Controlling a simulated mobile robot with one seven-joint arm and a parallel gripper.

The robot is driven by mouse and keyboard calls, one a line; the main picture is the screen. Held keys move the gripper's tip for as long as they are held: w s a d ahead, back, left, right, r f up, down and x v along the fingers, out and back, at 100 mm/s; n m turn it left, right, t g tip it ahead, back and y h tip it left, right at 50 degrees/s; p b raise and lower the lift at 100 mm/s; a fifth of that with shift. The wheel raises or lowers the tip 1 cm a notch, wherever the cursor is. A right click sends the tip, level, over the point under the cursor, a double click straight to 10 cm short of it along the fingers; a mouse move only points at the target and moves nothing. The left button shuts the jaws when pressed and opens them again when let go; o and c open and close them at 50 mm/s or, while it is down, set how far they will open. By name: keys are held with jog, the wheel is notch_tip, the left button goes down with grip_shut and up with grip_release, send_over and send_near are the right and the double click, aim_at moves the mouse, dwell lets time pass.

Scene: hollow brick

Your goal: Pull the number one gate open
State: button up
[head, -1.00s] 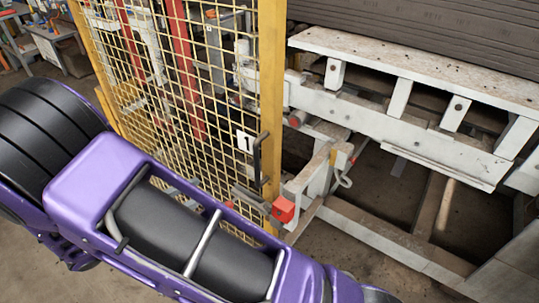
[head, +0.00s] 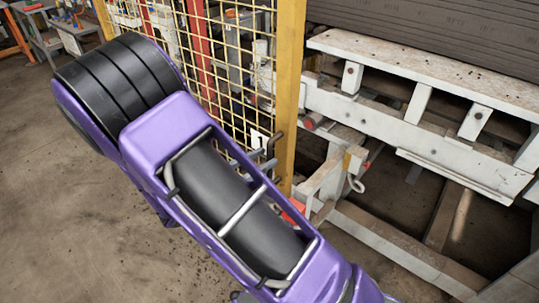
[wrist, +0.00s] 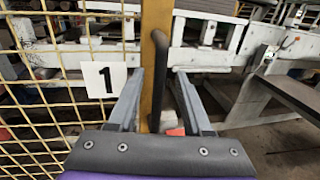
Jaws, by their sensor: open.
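The number one gate is a yellow mesh panel (head: 236,70) with a yellow post (head: 290,85), beside the white machine frame. Its white plate with a black 1 (wrist: 104,79) is left of the post in the wrist view; in the head view my arm partly covers it. A dark bar handle (wrist: 156,60) stands upright along the post, and its upper part shows in the head view (head: 274,146). My gripper (wrist: 160,74) is open, with one finger on each side of the handle in the picture. I cannot tell whether they touch.
A red block (head: 294,209) by the post is partly hidden by my arm. The white machine frame (head: 385,118), with grey bricks (head: 430,35) above it, stands right of the gate. Bare floor (head: 70,200) lies open at the left.

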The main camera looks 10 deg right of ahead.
jog(key=shift+x, duration=1.4)
grip_shut()
dwell(0.4)
